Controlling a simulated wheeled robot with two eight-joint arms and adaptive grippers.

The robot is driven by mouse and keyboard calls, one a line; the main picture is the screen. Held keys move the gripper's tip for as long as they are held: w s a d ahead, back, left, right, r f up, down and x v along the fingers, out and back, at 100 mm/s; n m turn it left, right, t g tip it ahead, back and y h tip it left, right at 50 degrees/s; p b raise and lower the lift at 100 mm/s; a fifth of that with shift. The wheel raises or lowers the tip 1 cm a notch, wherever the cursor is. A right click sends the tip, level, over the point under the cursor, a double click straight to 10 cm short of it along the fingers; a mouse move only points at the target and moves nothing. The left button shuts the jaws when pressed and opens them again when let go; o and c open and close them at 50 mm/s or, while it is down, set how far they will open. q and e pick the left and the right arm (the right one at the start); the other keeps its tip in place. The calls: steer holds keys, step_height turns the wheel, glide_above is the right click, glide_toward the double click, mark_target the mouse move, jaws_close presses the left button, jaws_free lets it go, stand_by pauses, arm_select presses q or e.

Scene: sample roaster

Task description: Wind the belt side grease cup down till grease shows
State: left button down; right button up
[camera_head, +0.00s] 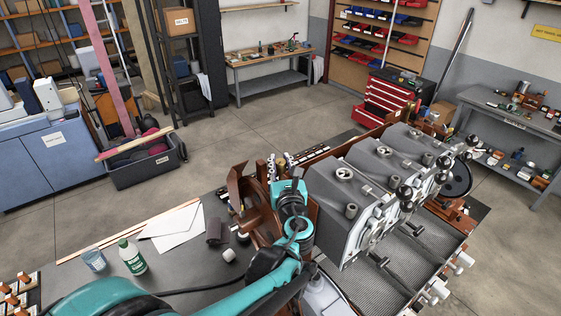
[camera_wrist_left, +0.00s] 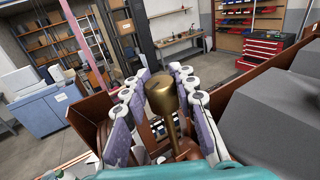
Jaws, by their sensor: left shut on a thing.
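The brass grease cup (camera_wrist_left: 161,95) shows in the left wrist view, its rounded cap and narrower stem standing between the two fingers. My left gripper (camera_wrist_left: 160,80) is shut on it, with the pale, jointed fingers on either side. In the head view my left gripper (camera_head: 283,167) is at the left end of the roaster (camera_head: 362,185), beside the brown wheel and bracket (camera_head: 250,200). My right gripper is not in view.
The bench (camera_head: 205,275) holds a green-and-white bottle (camera_head: 132,258), a clear cup (camera_head: 94,260), white papers (camera_head: 175,225) and a dark cloth (camera_head: 214,231). The roaster's grey housings crowd the right side of my gripper. Open floor lies behind the bench.

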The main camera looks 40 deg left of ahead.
mark_target(281, 161)
arm_select(q)
steer(key=m+t+h, duration=0.3)
steer(key=m+h, duration=0.1)
steer(key=h, duration=0.1)
steer(key=shift+s+a+t, duration=0.1)
steer(key=shift+a+t, duration=0.05)
steer(key=shift+t, duration=0.25)
steer(key=shift+m+t+h+b, duration=0.6)
steer(key=shift+m+h, duration=1)
steer(key=shift+h, duration=0.8)
steer(key=shift+d+h, duration=0.2)
steer(key=shift+h, duration=0.1)
steer(key=c, duration=1.2)
jaws_free()
steer(key=shift+r, duration=0.1)
step_height(281, 161, up, 10)
steer(key=shift+f, duration=0.1)
